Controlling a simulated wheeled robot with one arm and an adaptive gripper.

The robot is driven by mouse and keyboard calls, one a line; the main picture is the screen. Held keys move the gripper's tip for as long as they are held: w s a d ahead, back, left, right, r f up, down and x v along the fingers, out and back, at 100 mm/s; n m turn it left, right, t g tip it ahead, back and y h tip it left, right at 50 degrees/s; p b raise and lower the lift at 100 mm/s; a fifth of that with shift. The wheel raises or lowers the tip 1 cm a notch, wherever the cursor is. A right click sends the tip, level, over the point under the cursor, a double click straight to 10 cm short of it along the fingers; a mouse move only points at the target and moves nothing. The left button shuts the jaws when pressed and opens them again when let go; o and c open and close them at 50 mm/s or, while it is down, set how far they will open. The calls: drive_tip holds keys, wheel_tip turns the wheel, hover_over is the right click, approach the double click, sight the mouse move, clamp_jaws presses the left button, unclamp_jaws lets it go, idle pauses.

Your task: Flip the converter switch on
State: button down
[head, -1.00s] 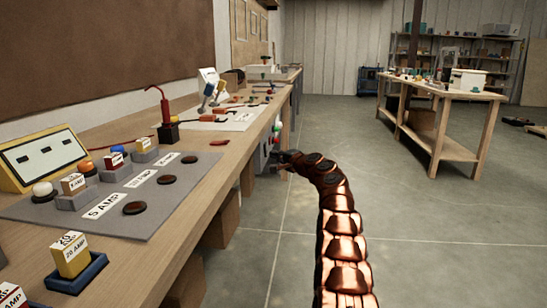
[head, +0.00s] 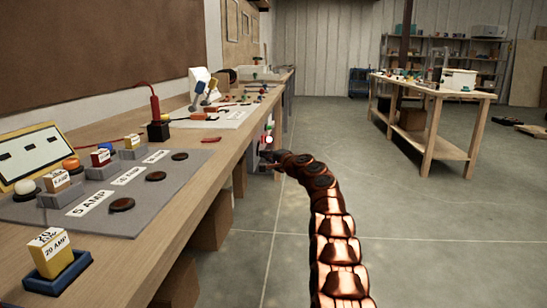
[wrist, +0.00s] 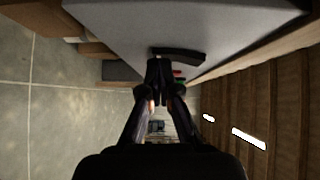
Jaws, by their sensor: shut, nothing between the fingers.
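A grey box (head: 264,146) is mounted on the front side of the long workbench, partly hidden by my gripper in the head view. In the wrist view its broad grey face (wrist: 190,22) fills the top. A dark bar (wrist: 180,56), which looks like the switch lever, lies across the near part of that face. My gripper (wrist: 159,64) is shut and empty, its fingertips right at the left end of the bar. I cannot tell whether they touch it, or which way the switch is set. In the head view my gripper (head: 268,160) is beside the box.
The workbench (head: 215,165) runs along the left with a grey fuse board (head: 70,215), a blue tray (head: 62,282) and tools. A red and a green part (wrist: 179,77) show near the bar. Open floor (head: 400,240) lies to the right, before another table (head: 440,92).

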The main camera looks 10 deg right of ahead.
drive_tip(key=s+d+f+b, duration=0.1)
drive_tip(key=s+d+b, duration=0.1)
drive_tip(key=s+d, duration=0.6)
drive_tip(key=shift+s+d+f, duration=0.2)
drive_tip(key=shift+s+d, duration=0.2)
drive_tip(key=shift+s, duration=0.4)
idle(0.4)
idle(0.3)
drive_tip(key=shift+a, duration=0.1)
